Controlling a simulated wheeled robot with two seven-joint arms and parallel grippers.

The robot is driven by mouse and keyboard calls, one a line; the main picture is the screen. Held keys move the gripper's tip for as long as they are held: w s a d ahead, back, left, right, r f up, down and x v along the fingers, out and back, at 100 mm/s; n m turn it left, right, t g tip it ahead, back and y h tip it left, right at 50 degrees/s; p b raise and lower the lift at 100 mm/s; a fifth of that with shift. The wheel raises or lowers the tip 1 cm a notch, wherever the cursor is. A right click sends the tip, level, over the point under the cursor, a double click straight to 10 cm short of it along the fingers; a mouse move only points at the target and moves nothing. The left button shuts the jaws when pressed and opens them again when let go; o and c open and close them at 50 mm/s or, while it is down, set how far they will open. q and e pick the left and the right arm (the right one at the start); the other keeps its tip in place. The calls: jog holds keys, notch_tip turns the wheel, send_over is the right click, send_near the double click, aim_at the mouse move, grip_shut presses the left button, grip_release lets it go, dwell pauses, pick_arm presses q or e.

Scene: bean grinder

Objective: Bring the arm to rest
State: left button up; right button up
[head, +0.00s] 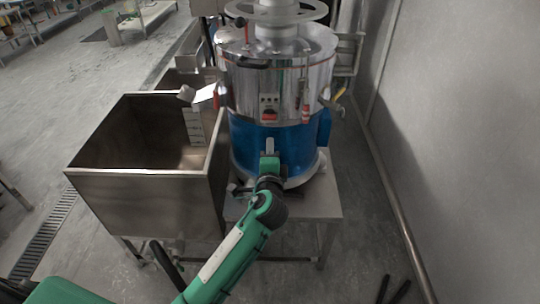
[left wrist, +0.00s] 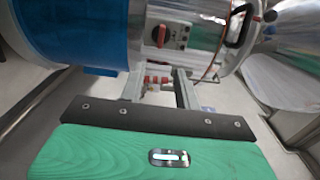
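My left arm (head: 228,260) reaches up from the bottom of the head view. Its gripper (head: 269,145) is in front of the blue lower body of the bean grinder (head: 290,150). In the left wrist view the gripper (left wrist: 158,82) has two grey fingers standing apart. A red and white part shows between or behind them; I cannot tell its distance, and nothing looks clamped. Two short dark bars at the bottom right of the head view may be my right gripper's fingers, but this is unclear.
The grinder stands on a metal stand (head: 325,200). An open steel bin (head: 150,205) is close on the left. A grey wall (head: 470,140) with a pipe (head: 397,215) along its foot bounds the right. The floor (head: 90,65) at the far left is largely clear.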

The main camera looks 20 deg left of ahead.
pick_arm(q)
jog(key=shift+s, duration=0.15)
dwell(0.3)
jog(key=s+f+n+g+h, duration=0.1)
jog(key=s+f+g+h, duration=0.15)
jog(key=f, duration=1.35)
jog(key=s+f+n+g+h, duration=0.1)
jog(key=s+f+g, duration=0.25)
jog(key=f, duration=1.25)
jog(key=s+a+f+n+g, duration=0.1)
jog(key=s+f+n+g, duration=0.1)
jog(key=s+f, duration=0.65)
jog(key=s+a+f+n+g, duration=0.1)
jog(key=s+a+f+g, duration=0.15)
jog(key=s+f, duration=0.65)
jog(key=s+a+f+n+g, duration=0.1)
jog(key=s+f+n+g, duration=0.1)
jog(key=s+f, duration=0.4)
jog(key=s+a+f+n+g+h, duration=0.1)
jog(key=s+f, duration=0.5)
jog(key=s, duration=0.9)
jog(key=s+a+f+n+g, duration=0.2)
jog(key=s+f, duration=0.4)
jog(key=s, duration=0.5)
jog(key=n+g, duration=0.1)
jog(key=n, duration=0.1)
jog(key=shift+s+a+f+n, duration=0.15)
jog(key=shift+s+a+n, duration=0.1)
jog(key=shift+a+n, duration=0.1)
